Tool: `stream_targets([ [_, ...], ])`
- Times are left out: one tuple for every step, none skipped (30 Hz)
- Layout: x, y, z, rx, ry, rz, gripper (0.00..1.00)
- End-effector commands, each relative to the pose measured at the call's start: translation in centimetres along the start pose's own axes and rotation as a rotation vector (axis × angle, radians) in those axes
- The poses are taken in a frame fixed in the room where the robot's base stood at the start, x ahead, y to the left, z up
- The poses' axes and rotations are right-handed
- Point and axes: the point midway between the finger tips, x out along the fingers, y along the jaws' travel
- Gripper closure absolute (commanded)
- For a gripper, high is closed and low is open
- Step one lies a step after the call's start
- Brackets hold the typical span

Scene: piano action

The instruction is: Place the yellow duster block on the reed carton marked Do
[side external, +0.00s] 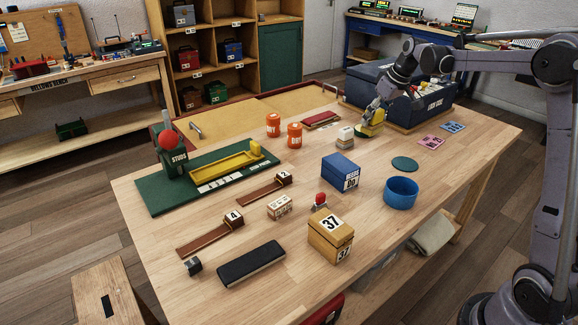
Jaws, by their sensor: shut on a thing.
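The yellow duster block (372,127) is at the far side of the table, in front of the dark blue case. My gripper (378,108) points down and is shut on it; the fingers partly hide it. A dark green patch shows at its lower left. I cannot tell whether the block touches the table. The blue reed carton (340,171) stands upright near the table's middle, nearer the camera than my gripper. Its front carries the word REEDS and a small white label that seems to read Do. Its top is bare.
A blue bowl (401,193) and green disc (404,163) lie right of the carton. A yellow box marked 37 (330,238) is in front. The dark blue case (420,100) stands behind my gripper.

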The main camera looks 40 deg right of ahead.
Motion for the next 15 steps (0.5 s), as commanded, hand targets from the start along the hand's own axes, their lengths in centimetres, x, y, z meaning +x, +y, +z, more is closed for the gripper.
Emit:
stream_targets([
  [-0.8,0.1,1.1,0.007,0.001,0.002,0.82],
  [-1.1,0.1,1.5,0.008,0.001,0.003,0.82],
  [-1.6,0.2,2.1,0.009,0.001,0.004,0.82],
  [-1.8,0.2,2.5,0.011,0.001,0.005,0.82],
  [-2.0,0.2,2.8,0.013,0.001,0.006,0.82],
  [-2.2,0.2,3.2,0.014,0.001,0.007,0.82],
  [-2.4,0.2,3.4,0.015,0.001,0.007,0.82],
  [-2.5,0.2,3.5,0.015,0.001,0.007,0.82],
  [-2.5,0.1,3.7,0.015,0.001,0.007,0.82],
  [-2.4,0.0,3.7,0.015,0.001,0.007,0.82],
  [-2.2,-0.2,3.6,0.014,0.001,0.007,0.82],
  [-1.9,-0.5,3.4,0.013,0.002,0.006,0.82],
  [-1.5,-0.8,3.2,0.013,0.002,0.006,0.82],
  [-1.1,-1.2,2.9,0.012,0.002,0.006,0.82],
  [-0.4,-1.7,2.6,0.011,0.002,0.006,0.82],
])
